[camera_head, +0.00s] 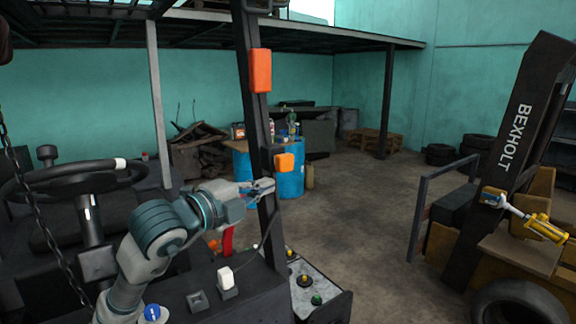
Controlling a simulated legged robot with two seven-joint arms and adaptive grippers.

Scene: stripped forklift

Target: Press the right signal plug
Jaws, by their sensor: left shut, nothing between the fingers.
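My left gripper (264,187) reaches in from the left at mid-height. Its fingers are shut and empty, in front of or against the dark upright post; I cannot tell if they touch it. A white plug-like block (225,277) with a dark cable sits on the dark console below the gripper. A dark square socket-like piece (197,299) is to its left. An orange lamp (260,70) is high on the post, and a smaller orange lamp (284,162) sits just above and right of the gripper. I cannot tell which one is the right signal plug. My right gripper is not in view.
A black steering wheel (75,177) is at the left. A red lever (228,241) stands below my gripper. A control box (318,290) with coloured knobs is right of the post.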

